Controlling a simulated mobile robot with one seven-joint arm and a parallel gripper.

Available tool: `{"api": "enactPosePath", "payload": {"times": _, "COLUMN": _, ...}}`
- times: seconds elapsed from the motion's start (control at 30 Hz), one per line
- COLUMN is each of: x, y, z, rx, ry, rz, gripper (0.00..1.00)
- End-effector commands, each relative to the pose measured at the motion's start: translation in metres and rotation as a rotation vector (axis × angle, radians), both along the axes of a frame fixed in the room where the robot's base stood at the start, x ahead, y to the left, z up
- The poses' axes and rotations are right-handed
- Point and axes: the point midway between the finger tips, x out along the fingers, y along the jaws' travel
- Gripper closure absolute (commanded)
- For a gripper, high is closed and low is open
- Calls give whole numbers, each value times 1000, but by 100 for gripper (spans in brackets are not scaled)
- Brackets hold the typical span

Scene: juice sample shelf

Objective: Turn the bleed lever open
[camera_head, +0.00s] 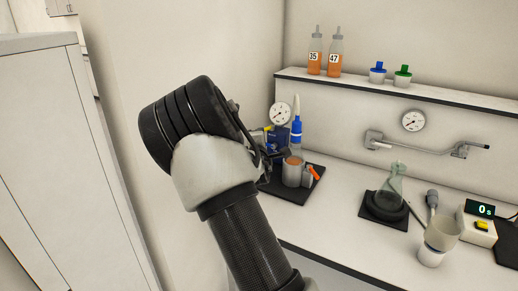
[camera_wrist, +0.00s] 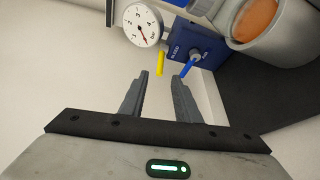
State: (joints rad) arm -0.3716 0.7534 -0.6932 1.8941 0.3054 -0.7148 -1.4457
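The yellow lever (camera_wrist: 160,62) sticks out from a blue valve block (camera_wrist: 197,42), beside a label that seems to read BLEED. It shows small in the head view (camera_head: 267,128), partly behind my wrist. A blue lever (camera_wrist: 189,66) sits on the same block, to the right. My gripper (camera_wrist: 162,75) is open and empty. In the wrist view its fingertips lie just below the yellow lever, one to each side of its line; contact cannot be told. In the head view my arm hides most of the gripper.
A dial gauge (camera_wrist: 143,24) sits left of the block. A metal cup (camera_head: 293,170) with orange liquid and an orange handle (camera_head: 314,172) stands close right. A shelf (camera_head: 420,98) with bottles runs above. A glass flask (camera_head: 393,182) stands farther right.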

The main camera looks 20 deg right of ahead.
Motion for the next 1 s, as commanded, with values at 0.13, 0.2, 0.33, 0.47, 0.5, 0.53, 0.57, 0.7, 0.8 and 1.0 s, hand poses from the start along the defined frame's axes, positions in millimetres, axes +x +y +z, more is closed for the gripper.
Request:
{"api": "enactPosePath", "payload": {"times": 0.13, "x": -34, "y": 18, "z": 6, "rx": 1, "ry": 0, "rz": 3, "gripper": 70}}
{"api": "enactPosePath", "payload": {"times": 0.2, "x": -48, "y": 25, "z": 8, "rx": 3, "ry": 0, "rz": 2, "gripper": 70}}
{"api": "enactPosePath", "payload": {"times": 0.33, "x": -68, "y": 36, "z": 11, "rx": 1, "ry": 0, "rz": 3, "gripper": 70}}
{"api": "enactPosePath", "payload": {"times": 0.47, "x": -82, "y": 41, "z": 13, "rx": 1, "ry": 0, "rz": 1, "gripper": 70}}
{"api": "enactPosePath", "payload": {"times": 0.5, "x": -84, "y": 42, "z": 14, "rx": 1, "ry": 0, "rz": 0, "gripper": 70}}
{"api": "enactPosePath", "payload": {"times": 0.53, "x": -85, "y": 43, "z": 14, "rx": 0, "ry": -1, "rz": 0, "gripper": 70}}
{"api": "enactPosePath", "payload": {"times": 0.57, "x": -86, "y": 44, "z": 14, "rx": 0, "ry": -1, "rz": 0, "gripper": 70}}
{"api": "enactPosePath", "payload": {"times": 0.7, "x": -88, "y": 44, "z": 14, "rx": 0, "ry": -1, "rz": 0, "gripper": 70}}
{"api": "enactPosePath", "payload": {"times": 0.8, "x": -88, "y": 44, "z": 14, "rx": 0, "ry": -1, "rz": 0, "gripper": 70}}
{"api": "enactPosePath", "payload": {"times": 1.0, "x": -88, "y": 44, "z": 14, "rx": 0, "ry": -1, "rz": 0, "gripper": 70}}
